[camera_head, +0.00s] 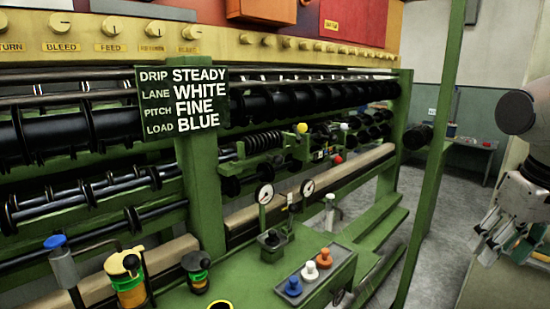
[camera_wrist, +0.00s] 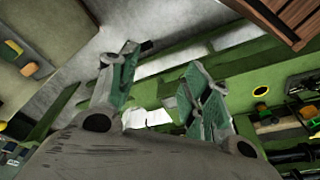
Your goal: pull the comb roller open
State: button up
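A green machine frame with long black rollers fills the left and middle of the head view. Black rollers with raised discs (camera_head: 300,100) run along its upper part. A short ribbed roller (camera_head: 262,144) sits on a green carriage below them, beside a yellow ball knob (camera_head: 302,128) and a red knob (camera_head: 337,158). I cannot tell for certain which of these is the comb roller. My gripper (camera_head: 492,238) is at the right edge, well apart from the rollers. In the wrist view my gripper (camera_wrist: 160,70) has its two fingers spread, with nothing between them.
A green sign (camera_head: 182,103) reads drip steady, lane white, pitch fine, load blue. A tray (camera_head: 318,281) holds blue, white and orange knobs. Two gauges (camera_head: 264,194) stand behind it. A green post (camera_head: 433,160) rises between my gripper and the machine. Grey floor (camera_head: 440,225) is clear beyond.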

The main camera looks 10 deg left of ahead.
jog(key=w+a+f+n, duration=0.4)
jog(key=w+a+f, duration=0.4)
jog(key=w+a, duration=0.15)
jog(key=n+t+y, duration=0.5)
jog(key=t+y, duration=0.6)
send_near(282, 162)
jog(key=x, duration=0.4)
jog(key=shift+a+f, duration=0.1)
jog(key=shift+a, duration=0.05)
jog(key=x, duration=0.7)
jog(key=shift+w+a, duration=0.15)
jog(key=shift+w, duration=0.05)
grip_shut()
